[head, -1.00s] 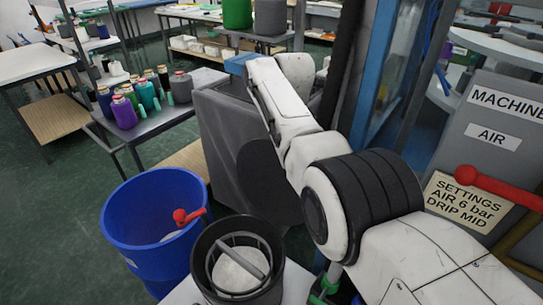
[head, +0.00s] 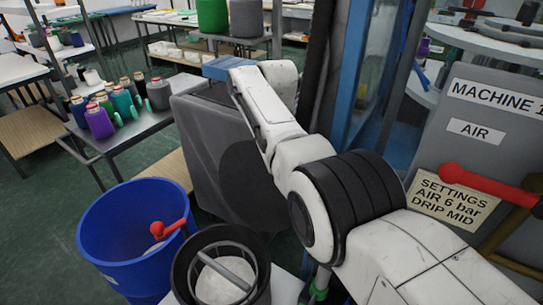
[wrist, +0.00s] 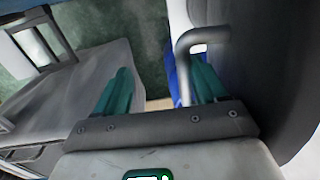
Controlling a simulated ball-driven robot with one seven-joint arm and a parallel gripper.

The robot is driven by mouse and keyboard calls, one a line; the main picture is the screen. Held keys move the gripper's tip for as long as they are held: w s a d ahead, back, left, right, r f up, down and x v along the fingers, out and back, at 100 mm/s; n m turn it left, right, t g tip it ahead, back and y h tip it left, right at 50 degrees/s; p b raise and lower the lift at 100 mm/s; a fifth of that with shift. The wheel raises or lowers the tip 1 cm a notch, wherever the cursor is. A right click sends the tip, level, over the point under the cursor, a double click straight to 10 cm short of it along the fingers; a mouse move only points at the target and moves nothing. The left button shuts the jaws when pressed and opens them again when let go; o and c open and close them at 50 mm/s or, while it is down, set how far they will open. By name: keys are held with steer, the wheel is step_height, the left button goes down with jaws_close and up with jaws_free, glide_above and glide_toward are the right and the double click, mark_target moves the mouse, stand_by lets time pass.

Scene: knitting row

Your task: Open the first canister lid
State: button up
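A dark round canister (head: 181,270) stands at the bottom of the head view. A grey bar crosses its opening above a pale round surface (head: 215,288); I cannot tell whether this is the lid. In the wrist view my gripper (wrist: 160,88) is open, its two teal fingers well apart with nothing held. A bent grey bar handle (wrist: 184,65) passes just left of the right finger, joined to a large dark grey surface (wrist: 265,60) at right. I cannot tell which body this is. My gripper is not clearly visible in the head view.
A dark grey box (head: 205,140) stands behind. A grey machine panel (head: 440,150) with a red handle (head: 488,188) is at right. Green floor is open at left.

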steer(key=shift+s+f, duration=0.25)
steer(key=shift+f, duration=0.2)
steer(key=shift+c, duration=0.7)
steer(key=shift+a+r, duration=0.1)
steer(key=shift+r, duration=0.1)
steer(key=shift+c, duration=0.2)
steer(key=r, duration=0.7)
steer(key=w+r, duration=0.1)
steer(key=r, duration=0.3)
steer(key=shift+d+r, duration=0.15)
steer(key=shift+d, duration=0.2)
steer(key=shift+c, duration=0.2)
